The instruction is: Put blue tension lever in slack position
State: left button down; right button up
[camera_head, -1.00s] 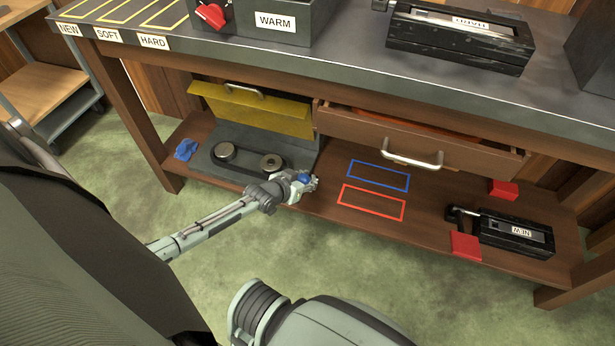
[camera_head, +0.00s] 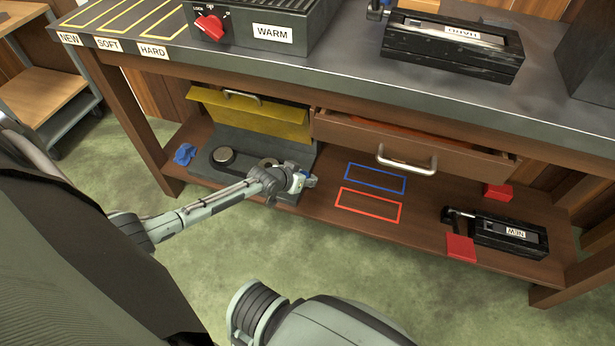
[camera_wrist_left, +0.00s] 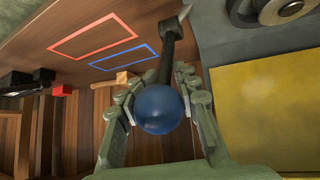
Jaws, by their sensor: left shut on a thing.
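The blue tension lever shows in the left wrist view as a round blue knob (camera_wrist_left: 160,109) on a dark rod (camera_wrist_left: 170,52). The rod leads away toward the grey base plate (camera_wrist_left: 228,40). My left gripper (camera_head: 306,180) is at the front right edge of that plate on the lower shelf; in the wrist view its two fingers (camera_wrist_left: 160,105) stand on either side of the knob and are shut on it. In the head view the lever is mostly hidden by the gripper. My right gripper is not in view.
Two round metal discs sit on the plate, the left one (camera_head: 223,156) clear to see. A yellow flap (camera_head: 250,115) and a part-open drawer (camera_head: 415,145) are above. Blue (camera_head: 376,178) and red (camera_head: 369,205) outlines mark bare shelf. A black "NEW" box (camera_head: 510,235) lies right.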

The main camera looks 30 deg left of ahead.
pick_arm(q)
jog(key=shift+w+d, duration=0.1)
jog(key=shift+d, duration=0.3)
jog(key=c, duration=1)
grip_release()
jog(key=shift+r, duration=0.1)
jog(key=shift+c, duration=0.2)
jog(key=shift+a, duration=0.15)
jog(key=v, duration=1.2)
